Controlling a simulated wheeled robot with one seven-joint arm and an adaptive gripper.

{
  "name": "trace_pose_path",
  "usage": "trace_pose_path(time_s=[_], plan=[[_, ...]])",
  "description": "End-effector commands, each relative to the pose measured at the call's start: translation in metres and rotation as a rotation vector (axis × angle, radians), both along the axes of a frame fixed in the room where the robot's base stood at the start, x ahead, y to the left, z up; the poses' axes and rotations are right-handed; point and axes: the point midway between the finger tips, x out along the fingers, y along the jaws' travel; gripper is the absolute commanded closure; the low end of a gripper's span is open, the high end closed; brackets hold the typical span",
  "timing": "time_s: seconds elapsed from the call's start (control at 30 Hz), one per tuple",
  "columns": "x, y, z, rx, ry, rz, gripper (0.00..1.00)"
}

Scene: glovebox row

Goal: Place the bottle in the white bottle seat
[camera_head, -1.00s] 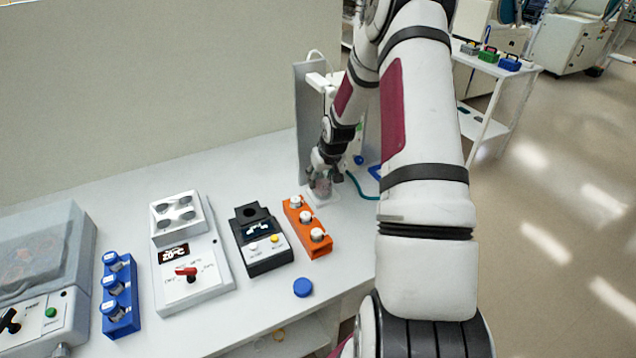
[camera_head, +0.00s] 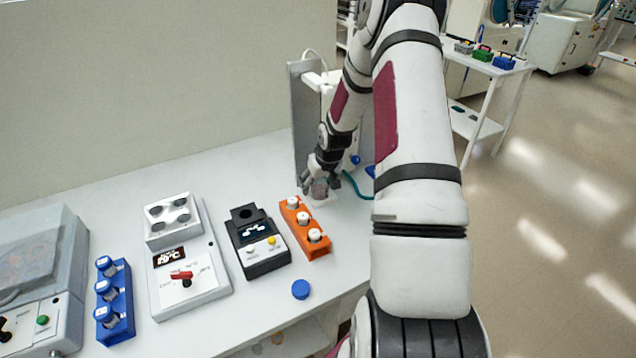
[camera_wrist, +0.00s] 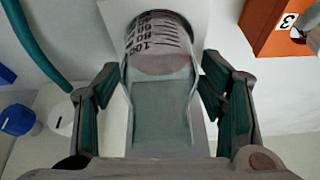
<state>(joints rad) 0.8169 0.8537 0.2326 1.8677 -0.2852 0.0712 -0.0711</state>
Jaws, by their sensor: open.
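A clear bottle (camera_wrist: 160,62) with dark graduation marks and pinkish contents stands between the fingers of my gripper (camera_wrist: 160,78) in the wrist view. The fingers are open, one on each side of the bottle, with a visible gap on at least the right side. The bottle's far end is over the white bottle seat (camera_wrist: 200,18), a flat white square plate; whether it is fully seated is hidden. In the head view the bottle (camera_head: 319,189) is small, below my gripper (camera_head: 320,180), at the white seat (camera_head: 326,202) near the back right of the bench.
An orange rack (camera_head: 318,248) with white-capped vials stands just left of the seat. A black device (camera_head: 262,262), a grey-white heater (camera_head: 190,290) and a blue rack (camera_head: 122,318) lie further left. A loose blue cap (camera_head: 300,289) lies in front. A teal hose (camera_wrist: 35,45) runs beside the seat.

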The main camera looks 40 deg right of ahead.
Motion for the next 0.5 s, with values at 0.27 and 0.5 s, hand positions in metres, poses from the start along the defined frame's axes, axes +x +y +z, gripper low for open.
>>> trace_pose_path(time_s=[0.27,0.5], plan=[[-0.011,0.002,0.032,-0.002,-0.002,-0.002,0.36],[-0.03,0.008,0.079,-0.003,-0.003,-0.001,0.36]])
